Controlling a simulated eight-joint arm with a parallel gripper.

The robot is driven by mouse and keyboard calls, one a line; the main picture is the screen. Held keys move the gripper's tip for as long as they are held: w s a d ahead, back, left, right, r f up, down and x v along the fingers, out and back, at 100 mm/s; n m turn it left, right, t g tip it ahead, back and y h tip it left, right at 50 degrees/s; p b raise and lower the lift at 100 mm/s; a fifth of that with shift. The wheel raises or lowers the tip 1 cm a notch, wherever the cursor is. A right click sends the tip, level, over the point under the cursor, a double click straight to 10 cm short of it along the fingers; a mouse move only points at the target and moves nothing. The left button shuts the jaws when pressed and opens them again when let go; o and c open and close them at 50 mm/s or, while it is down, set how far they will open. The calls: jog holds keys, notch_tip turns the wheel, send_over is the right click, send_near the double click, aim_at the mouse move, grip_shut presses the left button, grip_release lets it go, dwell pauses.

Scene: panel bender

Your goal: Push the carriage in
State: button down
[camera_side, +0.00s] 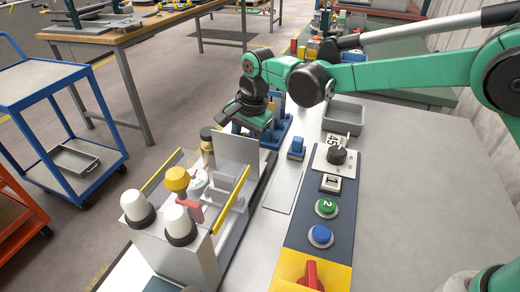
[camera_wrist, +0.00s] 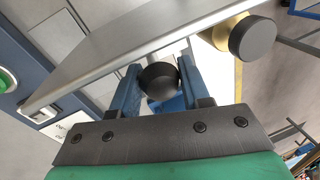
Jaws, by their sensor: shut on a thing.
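The carriage appears to be the assembly with an upright grey plate (camera_side: 236,152) on the bender's rail, in the middle of the side view. In the wrist view the plate's long edge (camera_wrist: 130,55) runs slantwise across, in front of my fingers. My gripper (camera_wrist: 160,85) has its two blue fingers on either side of a black ball knob (camera_wrist: 158,80) and is shut on it. In the side view my gripper (camera_side: 238,116) is behind the plate, and the fingertips and ball knob are hard to make out. A dark knob with a brass collar (camera_wrist: 252,38) is beside them, apart from my fingers.
A control panel with a black dial (camera_side: 337,155), a green button (camera_side: 326,207), a blue button (camera_side: 320,236) and a red switch (camera_side: 311,275) lies right of the rail. White-capped posts (camera_side: 138,207) and a yellow knob (camera_side: 177,178) stand nearer. A grey bin (camera_side: 343,117) is behind.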

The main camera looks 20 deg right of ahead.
aim_at(229, 146)
jog(key=s+a, duration=0.6)
jog(key=shift+s+a, duration=0.1)
jog(key=shift+c, duration=2.2)
grip_release()
jog(key=r, duration=0.5)
jog(key=shift+s+d+r, duration=0.3)
jog(key=shift+s+d, duration=0.05)
jog(key=shift+s, duration=0.05)
